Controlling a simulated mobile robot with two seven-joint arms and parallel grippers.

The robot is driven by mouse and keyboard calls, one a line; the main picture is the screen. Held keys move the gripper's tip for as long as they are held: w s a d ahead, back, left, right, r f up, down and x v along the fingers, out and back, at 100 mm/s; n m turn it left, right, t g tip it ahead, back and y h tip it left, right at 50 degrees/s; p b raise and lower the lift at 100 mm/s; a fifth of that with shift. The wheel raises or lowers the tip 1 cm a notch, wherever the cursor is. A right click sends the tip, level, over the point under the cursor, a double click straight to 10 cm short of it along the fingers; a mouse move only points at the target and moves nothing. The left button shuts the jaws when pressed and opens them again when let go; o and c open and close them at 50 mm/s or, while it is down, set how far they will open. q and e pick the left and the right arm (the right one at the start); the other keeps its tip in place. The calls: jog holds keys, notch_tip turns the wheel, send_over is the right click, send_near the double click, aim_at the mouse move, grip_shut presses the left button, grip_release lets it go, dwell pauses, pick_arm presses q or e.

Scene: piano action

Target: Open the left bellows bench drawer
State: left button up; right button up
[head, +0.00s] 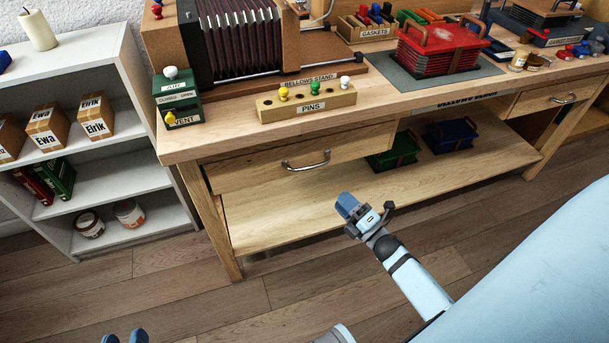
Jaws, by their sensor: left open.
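The bellows bench (420,106) has a light wooden left drawer (250,172) under its top, with a curved metal handle (306,164). The drawer appears shut. My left gripper (124,338) shows only as two blue fingertips at the bottom left edge. They are apart, with nothing visible between them, and well below and left of the drawer. My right gripper (350,207) is in front of the bench, below and right of the handle and apart from it. Its blue fingers are seen end-on, so their gap is unclear.
A right drawer (530,103) has its own handle. A lower shelf (290,215) holds green (390,158) and blue bins (450,135). A white shelf unit (120,185) stands left of the bench. A pin block (300,102) and vent box (177,100) stand above the drawer. Floor in front is clear.

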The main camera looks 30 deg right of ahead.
aim_at(310, 167)
pick_arm(q)
jog(key=shift+w+d+r+t+h+b, duration=0.1)
jog(key=shift+d+r+t+h+b, duration=0.2)
jog(key=shift+r, duration=0.3)
jog(key=shift+w+d+r+t+h+b, duration=0.15)
jog(key=shift+d+r+t+b, duration=0.15)
jog(key=shift+r, duration=0.25)
jog(key=shift+w+d+r+t+h+b, duration=0.1)
jog(key=shift+d+r+t+h+b, duration=0.15)
jog(key=shift+r, duration=0.35)
pick_arm(e)
jog(key=shift+x, duration=6.85)
jog(key=shift+r, duration=0.1)
pick_arm(q)
jog(key=shift+a, duration=0.1)
pick_arm(e)
grip_shut()
